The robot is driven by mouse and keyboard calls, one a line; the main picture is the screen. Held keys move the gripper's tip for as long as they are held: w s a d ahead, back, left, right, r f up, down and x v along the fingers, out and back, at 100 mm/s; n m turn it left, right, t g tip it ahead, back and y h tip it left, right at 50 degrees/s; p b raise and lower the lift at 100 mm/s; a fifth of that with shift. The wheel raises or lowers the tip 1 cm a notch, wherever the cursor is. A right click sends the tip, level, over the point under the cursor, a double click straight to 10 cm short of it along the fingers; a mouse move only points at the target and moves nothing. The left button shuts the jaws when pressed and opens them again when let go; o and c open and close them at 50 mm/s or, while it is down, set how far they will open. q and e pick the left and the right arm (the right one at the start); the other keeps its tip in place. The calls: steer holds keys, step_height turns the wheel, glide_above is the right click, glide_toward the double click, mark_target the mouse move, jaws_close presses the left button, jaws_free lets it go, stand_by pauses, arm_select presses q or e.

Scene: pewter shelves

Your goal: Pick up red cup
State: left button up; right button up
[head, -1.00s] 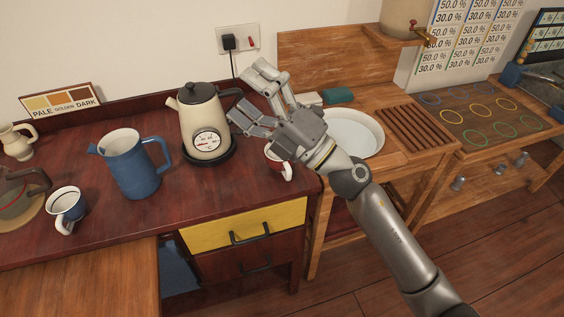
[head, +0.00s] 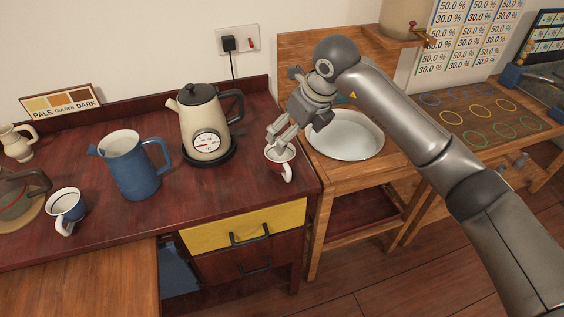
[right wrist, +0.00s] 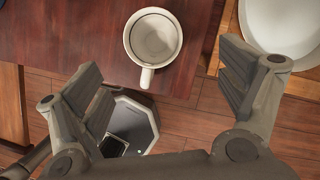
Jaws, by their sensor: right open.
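The red cup (head: 278,166) stands upright near the right front corner of the dark red counter, with its white handle toward the front. In the right wrist view the cup (right wrist: 153,38) shows from above, its pale inside empty and its handle pointing toward my palm. My right gripper (head: 281,142) points down at the cup from just above and behind its rim in the head view. Its fingers (right wrist: 160,68) are open, with the cup ahead between their lines and nothing held. Whether a fingertip touches the rim cannot be told. My left gripper is out of view.
A cream kettle (head: 203,118) stands left of the cup, with a blue jug (head: 131,166) and a white-and-blue cup (head: 66,207) farther left. A white basin (head: 345,141) sits in the wooden stand at right. Counter in front of the kettle is clear.

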mark_target(285, 154)
steer(key=x, duration=0.4)
steer(key=shift+a+f+p, duration=0.1)
steer(key=shift+f+p, duration=0.05)
steer(key=shift+p, duration=0.15)
steer(key=x, duration=0.2)
steer(key=s+p+x, duration=0.1)
steer(key=x, duration=0.1)
steer(key=shift+a+f, duration=0.1)
steer(key=shift+f, duration=0.05)
steer(key=shift+w+a+f, duration=0.15)
steer(key=shift+w+f, duration=0.1)
steer(key=shift+f, duration=0.25)
steer(key=c, duration=1.2)
steer(key=shift+r, duration=0.1)
steer(key=shift+c, duration=0.2)
